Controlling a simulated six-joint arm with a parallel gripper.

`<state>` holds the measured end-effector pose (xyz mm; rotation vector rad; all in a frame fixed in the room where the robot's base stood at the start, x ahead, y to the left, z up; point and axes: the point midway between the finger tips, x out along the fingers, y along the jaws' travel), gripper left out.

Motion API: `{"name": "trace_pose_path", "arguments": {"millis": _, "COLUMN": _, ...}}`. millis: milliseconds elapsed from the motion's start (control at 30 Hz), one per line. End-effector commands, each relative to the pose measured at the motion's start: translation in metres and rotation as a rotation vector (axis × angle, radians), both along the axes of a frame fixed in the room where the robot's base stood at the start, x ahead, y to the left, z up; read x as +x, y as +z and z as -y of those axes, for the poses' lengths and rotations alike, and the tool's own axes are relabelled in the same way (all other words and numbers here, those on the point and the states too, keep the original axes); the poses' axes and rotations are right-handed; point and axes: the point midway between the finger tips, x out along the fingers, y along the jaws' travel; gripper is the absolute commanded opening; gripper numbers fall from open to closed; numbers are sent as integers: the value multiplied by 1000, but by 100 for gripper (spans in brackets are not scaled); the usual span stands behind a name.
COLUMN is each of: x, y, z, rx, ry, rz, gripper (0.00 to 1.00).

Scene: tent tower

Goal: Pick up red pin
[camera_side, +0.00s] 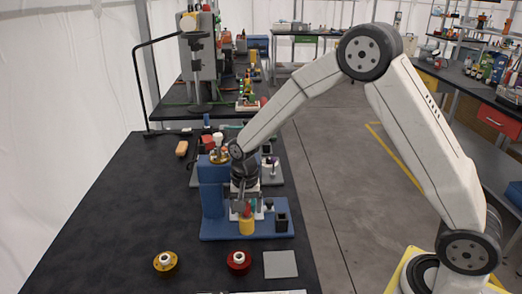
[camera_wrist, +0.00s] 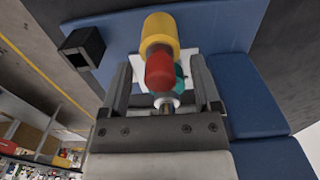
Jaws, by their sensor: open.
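In the wrist view, a short red cylinder, the red pin (camera_wrist: 159,72), lies between the two fingers of my gripper (camera_wrist: 160,66). Dark gaps show on both sides, so the open fingers are apart from it. A yellow cylinder (camera_wrist: 159,32) is just beyond it, and a teal piece (camera_wrist: 180,77) shows partly behind it. In the side view, my gripper (camera_side: 243,207) points down over the blue fixture (camera_side: 220,230), close to the yellow cylinder (camera_side: 246,226). The red pin is mostly hidden there.
A black square holder (camera_side: 281,222) stands on the fixture right of the yellow cylinder. A blue block (camera_side: 211,199) rises at its left. The dark table's left side is mostly clear.

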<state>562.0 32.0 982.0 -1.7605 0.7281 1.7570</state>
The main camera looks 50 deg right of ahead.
Motion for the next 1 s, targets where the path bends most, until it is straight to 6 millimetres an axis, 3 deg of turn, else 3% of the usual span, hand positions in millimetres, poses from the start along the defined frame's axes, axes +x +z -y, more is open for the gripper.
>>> {"name": "trace_pose_path", "arguments": {"millis": 33, "x": 0, "y": 0, "z": 0, "rx": 0, "ry": 0, "rz": 0, "gripper": 71}}
{"name": "trace_pose_path", "arguments": {"millis": 200, "x": 0, "y": 0, "z": 0, "rx": 0, "ry": 0, "rz": 0, "gripper": 17}}
{"name": "trace_pose_path", "arguments": {"millis": 267, "x": 0, "y": 0, "z": 0, "rx": 0, "ry": 0, "rz": 0, "gripper": 0}}
{"name": "trace_pose_path", "arguments": {"millis": 667, "x": 1, "y": 4, "z": 0, "rx": 0, "ry": 0, "rz": 3, "gripper": 0}}
{"name": "trace_pose_path", "arguments": {"millis": 1000, "x": 1, "y": 39, "z": 0, "rx": 1, "ry": 0, "rz": 5, "gripper": 0}}
